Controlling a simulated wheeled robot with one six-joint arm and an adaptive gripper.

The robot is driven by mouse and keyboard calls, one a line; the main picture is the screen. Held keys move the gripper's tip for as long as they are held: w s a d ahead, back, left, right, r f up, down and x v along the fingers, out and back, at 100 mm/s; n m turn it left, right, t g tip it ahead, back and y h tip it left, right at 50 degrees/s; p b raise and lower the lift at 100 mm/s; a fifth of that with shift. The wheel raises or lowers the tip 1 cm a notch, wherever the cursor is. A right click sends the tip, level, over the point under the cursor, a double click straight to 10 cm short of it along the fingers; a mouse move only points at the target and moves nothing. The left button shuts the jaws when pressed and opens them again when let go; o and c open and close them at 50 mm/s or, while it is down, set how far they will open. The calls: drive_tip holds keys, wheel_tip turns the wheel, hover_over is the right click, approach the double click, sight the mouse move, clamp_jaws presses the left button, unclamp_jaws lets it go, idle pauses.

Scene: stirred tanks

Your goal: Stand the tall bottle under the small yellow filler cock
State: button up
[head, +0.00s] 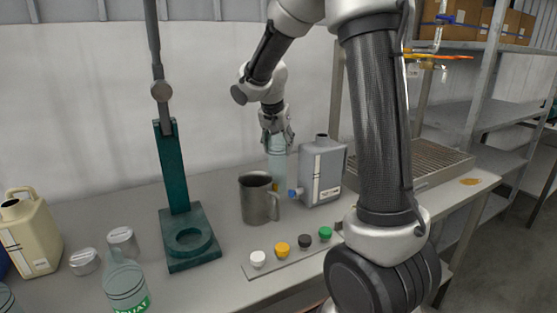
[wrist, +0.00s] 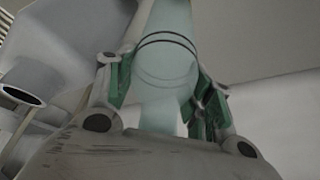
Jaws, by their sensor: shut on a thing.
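My gripper (head: 277,137) is shut on a tall pale-green clear bottle (head: 278,158), behind the steel mug. The bottle is roughly upright. Its base is hidden by the mug, so I cannot tell whether it touches the bench. In the wrist view the gripper's green-padded fingers (wrist: 165,98) stand on both sides of the bottle (wrist: 167,45), which has dark rings around it. A small yellow cock (head: 424,64) with an orange lever shows at the upper right of the head view, above the grated tray (head: 425,155) and well right of the bottle; my arm partly blocks that area.
A grey canister (head: 325,172) stands close right of the bottle, a steel mug (head: 257,201) in front. A green stand (head: 188,250), several coloured caps on a strip (head: 283,249), another bottle (head: 125,286) and a cream jug (head: 30,238) occupy the bench. Metal shelving (head: 490,112) is at right.

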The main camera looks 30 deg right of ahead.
sight(278, 155)
drive_tip(key=shift+f, duration=1.85)
drive_tip(key=o, duration=0.7)
drive_tip(key=shift+f, duration=0.15)
drive_tip(key=shift+o, duration=0.2)
